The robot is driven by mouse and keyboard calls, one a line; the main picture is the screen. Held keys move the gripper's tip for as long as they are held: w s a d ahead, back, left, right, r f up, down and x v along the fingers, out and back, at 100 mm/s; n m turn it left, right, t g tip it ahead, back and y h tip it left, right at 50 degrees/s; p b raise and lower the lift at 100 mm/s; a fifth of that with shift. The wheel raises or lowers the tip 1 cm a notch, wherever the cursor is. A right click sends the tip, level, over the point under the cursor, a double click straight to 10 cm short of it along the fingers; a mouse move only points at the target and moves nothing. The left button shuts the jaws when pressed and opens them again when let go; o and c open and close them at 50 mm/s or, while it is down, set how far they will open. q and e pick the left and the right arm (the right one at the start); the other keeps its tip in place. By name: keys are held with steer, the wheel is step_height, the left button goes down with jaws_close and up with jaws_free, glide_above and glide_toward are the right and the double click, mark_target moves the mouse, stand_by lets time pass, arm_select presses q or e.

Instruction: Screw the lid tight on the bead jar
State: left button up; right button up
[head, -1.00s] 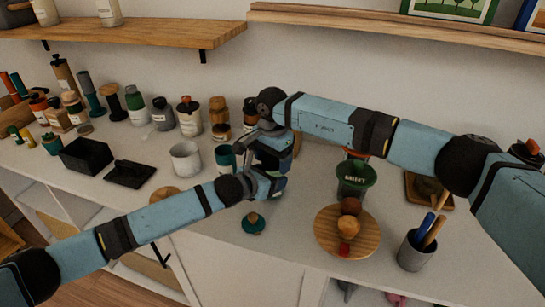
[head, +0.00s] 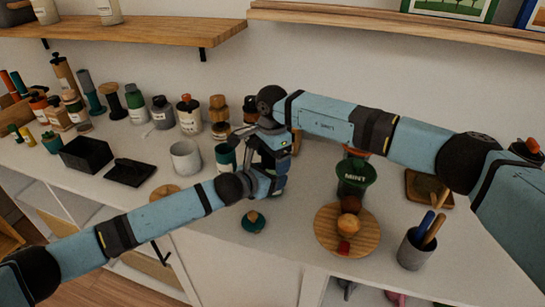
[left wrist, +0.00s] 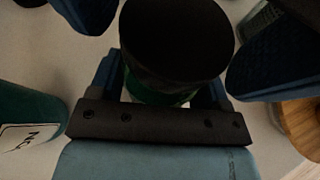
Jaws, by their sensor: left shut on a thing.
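The jar (left wrist: 158,95), with a green band showing, stands between my left gripper's fingers (left wrist: 160,88) in the left wrist view. The left gripper (head: 268,180) is shut on it at the middle of the counter. A dark round lid (left wrist: 178,40) is on top of the jar; how tightly it sits cannot be told. My right gripper (head: 268,148) is above the left one, and its blue fingers stand apart on either side of the lid in the left wrist view (left wrist: 175,35). The grippers hide most of the jar in the head view.
A teal cup (head: 226,158) stands close left of the grippers, with a pale pot (head: 186,157) beyond. A teal lid with a wooden knob (head: 253,222) lies in front. A round wooden board (head: 330,242) and a grey pen cup (head: 416,250) are to the right.

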steer(key=shift+r, duration=0.1)
arm_select(q)
steer(key=shift+r, duration=0.1)
arm_select(e)
steer(key=shift+r, duration=2.2)
steer(key=shift+o, duration=1.1)
step_height(320, 180, up, 12)
